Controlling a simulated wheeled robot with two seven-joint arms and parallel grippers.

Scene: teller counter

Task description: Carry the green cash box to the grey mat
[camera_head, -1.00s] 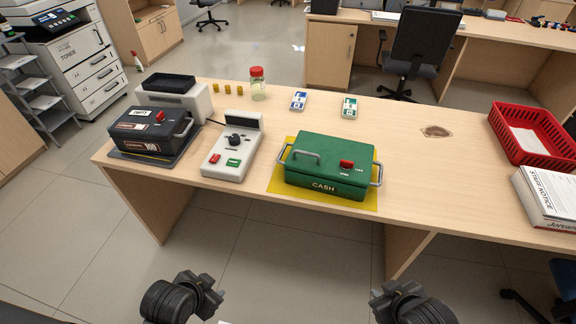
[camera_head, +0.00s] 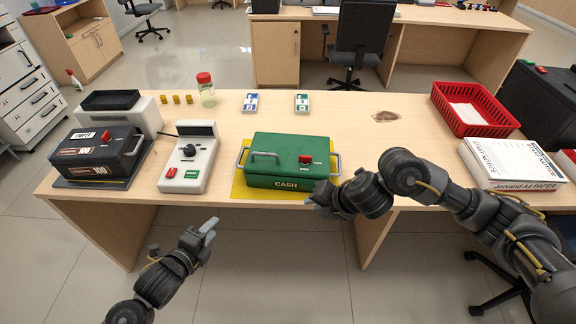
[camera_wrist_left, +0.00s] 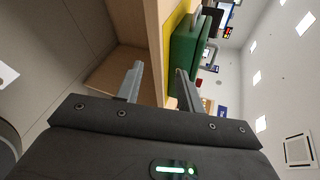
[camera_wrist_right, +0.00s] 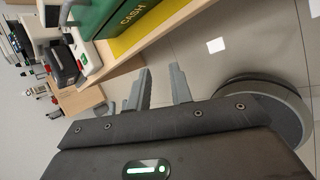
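The green cash box (camera_head: 287,162) sits on a yellow mat (camera_head: 240,188) at the counter's front edge, with a grey handle at each end. It also shows in the left wrist view (camera_wrist_left: 183,55) and right wrist view (camera_wrist_right: 118,22). My left gripper (camera_head: 210,230) is open and empty, in front of and below the counter edge. My right gripper (camera_head: 312,198) is open and empty, near the cash box's front right corner, apart from its right handle.
A white control device (camera_head: 187,165) with a dark knob stands between the two boxes. A red basket (camera_head: 470,112) and paper stack (camera_head: 510,165) are on the right. The counter right of the cash box is fairly clear.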

